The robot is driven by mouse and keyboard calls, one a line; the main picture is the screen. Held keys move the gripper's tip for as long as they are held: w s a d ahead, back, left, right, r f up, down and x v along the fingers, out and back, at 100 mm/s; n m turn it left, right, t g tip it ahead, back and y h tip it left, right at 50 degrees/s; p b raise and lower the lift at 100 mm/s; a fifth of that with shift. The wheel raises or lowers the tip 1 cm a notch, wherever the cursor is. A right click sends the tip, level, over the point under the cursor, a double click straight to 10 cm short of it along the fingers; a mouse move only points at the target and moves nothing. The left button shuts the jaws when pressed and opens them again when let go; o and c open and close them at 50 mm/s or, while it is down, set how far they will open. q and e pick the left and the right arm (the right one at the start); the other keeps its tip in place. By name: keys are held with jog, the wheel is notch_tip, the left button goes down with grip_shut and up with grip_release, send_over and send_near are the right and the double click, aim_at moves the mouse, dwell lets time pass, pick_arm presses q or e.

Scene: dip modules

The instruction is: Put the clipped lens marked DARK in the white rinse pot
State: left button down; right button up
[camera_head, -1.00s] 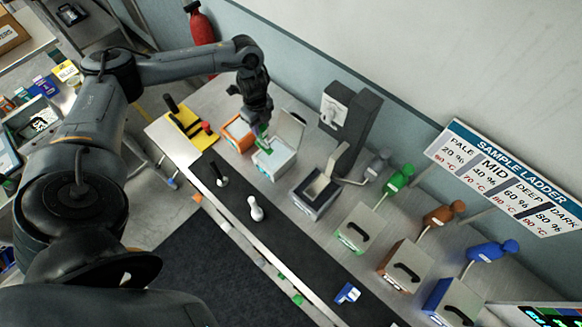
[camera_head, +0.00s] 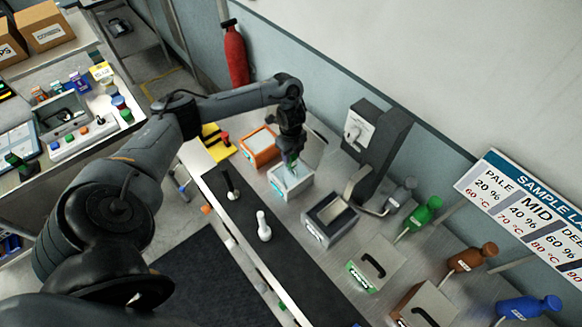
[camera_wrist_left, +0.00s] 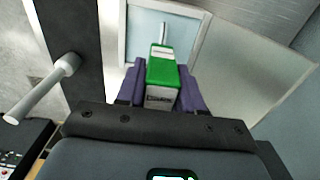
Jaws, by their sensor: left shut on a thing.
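My left gripper (camera_head: 291,161) is shut on a green clip (camera_head: 290,158) and holds it over the white pot (camera_head: 291,190), which has a teal label on its front. In the left wrist view the clip (camera_wrist_left: 162,72) sits between the purple fingers of the left gripper (camera_wrist_left: 161,88). It bears a small white label too blurred to read. A thin pale piece shows beyond the clip, against the pale blue inside of the white pot (camera_wrist_left: 124,35). I cannot tell whether its tip is below the rim. My right gripper is out of view.
An orange-rimmed pot (camera_head: 260,151) stands left of the white pot. A raised lid (camera_head: 313,147) stands behind it. A grey open bath (camera_head: 329,220) and a dark upright machine (camera_head: 376,140) are to the right. A white pestle-like piece (camera_head: 264,227) stands on the black strip in front.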

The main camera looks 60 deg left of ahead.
pick_arm(q)
jog(key=shift+f+b, duration=0.4)
jog(key=shift+f, duration=2.45)
jog(key=shift+f, duration=0.15)
jog(key=c, duration=0.7)
grip_release()
jog(key=shift+c, duration=0.2)
jog(key=shift+r, duration=0.2)
